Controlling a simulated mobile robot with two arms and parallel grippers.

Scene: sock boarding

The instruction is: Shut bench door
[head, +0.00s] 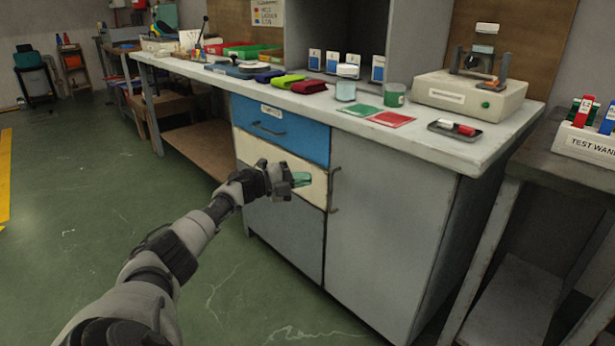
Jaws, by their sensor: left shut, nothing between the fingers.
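The bench door (385,230) is the plain grey panel under the right part of the bench. It looks flush with the cabinet front, with no clear gap showing along its left edge. Its upright bar handle (333,190) is on that left edge. My left gripper (302,179) is shut and empty, in front of the cream drawer, just left of the handle. It looks apart from the handle, though the distance in depth is hard to tell. My right gripper is not in view.
The blue drawer (265,129), cream drawer (255,153) and a lower blue-grey front beside the door look closed. The bench top (455,148) holds folded socks, jars, cards and a small machine (470,95). A side table (560,165) stands at right. The green floor (110,220) is open at left.

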